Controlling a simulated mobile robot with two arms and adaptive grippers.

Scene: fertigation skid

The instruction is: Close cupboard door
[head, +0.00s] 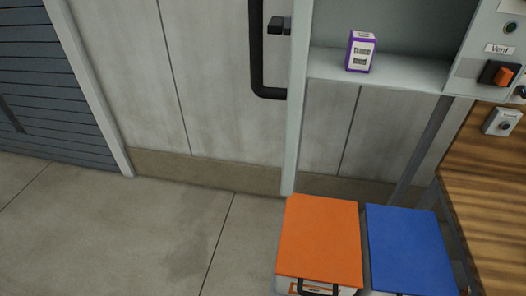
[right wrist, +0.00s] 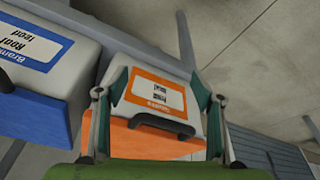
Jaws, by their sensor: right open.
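The cupboard (head: 390,72) is at the upper right of the head view, with its inside and lower shelf showing. Its door (head: 298,120) stands open and is seen nearly edge-on at the left side of the opening. A long black bar handle (head: 256,50) sticks out to the left of the door. My right gripper (right wrist: 158,98) shows in the right wrist view, open and empty, its two fingers apart. An orange-lidded box lies beyond the fingers there. The door is not seen in the right wrist view. My left gripper is in neither view.
A purple-and-white carton (head: 361,52) stands on the cupboard shelf. An orange-lidded box (head: 319,240) and a blue-lidded box (head: 408,248) stand on the floor below. A wooden bench (head: 490,185) and control panel (head: 490,60) are at right. Floor at left is clear.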

